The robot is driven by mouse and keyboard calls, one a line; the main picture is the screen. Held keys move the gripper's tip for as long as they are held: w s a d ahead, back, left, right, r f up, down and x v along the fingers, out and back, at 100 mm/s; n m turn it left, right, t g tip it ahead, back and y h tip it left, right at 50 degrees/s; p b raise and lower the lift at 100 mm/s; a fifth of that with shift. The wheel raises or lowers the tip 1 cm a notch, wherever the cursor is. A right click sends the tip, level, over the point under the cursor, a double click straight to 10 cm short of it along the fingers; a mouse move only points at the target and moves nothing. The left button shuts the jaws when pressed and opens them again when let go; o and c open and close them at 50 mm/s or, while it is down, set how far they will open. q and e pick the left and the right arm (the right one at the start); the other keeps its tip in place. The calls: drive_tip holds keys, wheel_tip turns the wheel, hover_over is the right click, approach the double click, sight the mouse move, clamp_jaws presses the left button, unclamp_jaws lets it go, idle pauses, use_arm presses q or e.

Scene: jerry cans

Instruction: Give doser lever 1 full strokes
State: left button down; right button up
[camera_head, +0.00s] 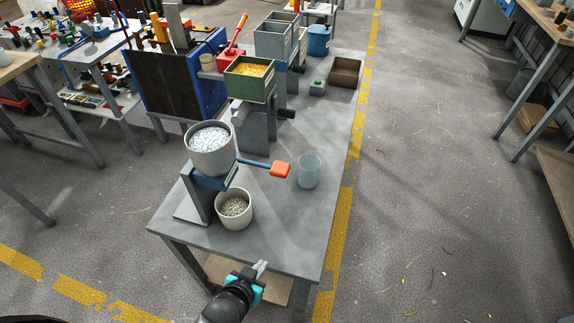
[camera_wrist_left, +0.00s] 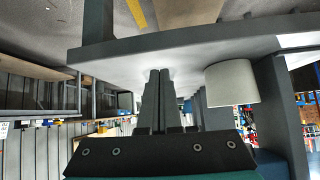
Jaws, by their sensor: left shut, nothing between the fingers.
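The doser has a round hopper (camera_head: 211,150) of white pellets on a grey stand with a blue bracket. Its lever ends in an orange-red handle (camera_head: 280,170) and points right, about level. A cream pot (camera_head: 235,210) with pale pellets stands below the hopper. My left gripper (camera_head: 262,267) is at the table's front edge, nearer than the pot and apart from the lever. Its fingers are together and empty. In the left wrist view the closed fingers (camera_wrist_left: 158,100) point towards the table, with a pale pot (camera_wrist_left: 232,82) at their right. My right gripper is not in view.
A translucent cup (camera_head: 309,171) stands right of the handle on the grey table (camera_head: 285,225). Behind are a green hopper (camera_head: 249,88) with orange granules, a red lever (camera_head: 237,35), grey bins (camera_head: 272,40) and a brown tray (camera_head: 345,72). The front right tabletop is clear.

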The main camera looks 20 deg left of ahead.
use_arm(q)
drive_tip(key=w+r+t+p, duration=0.1)
drive_tip(key=w+r+t, duration=0.1)
drive_tip(key=r, duration=1)
drive_tip(key=w+r+n+t+p, duration=0.1)
drive_tip(key=w+r+t, duration=0.2)
drive_tip(key=r, duration=1)
drive_tip(key=w, duration=0.2)
drive_tip(key=shift+w+a+t+p, duration=0.3)
drive_tip(key=w+f+b, duration=0.2)
drive_tip(key=w+f, duration=0.4)
drive_tip(key=w, duration=0.3)
drive_tip(key=shift+w+d+f, duration=0.15)
drive_tip(key=shift+w+d, duration=0.05)
drive_tip(key=shift+w, duration=0.15)
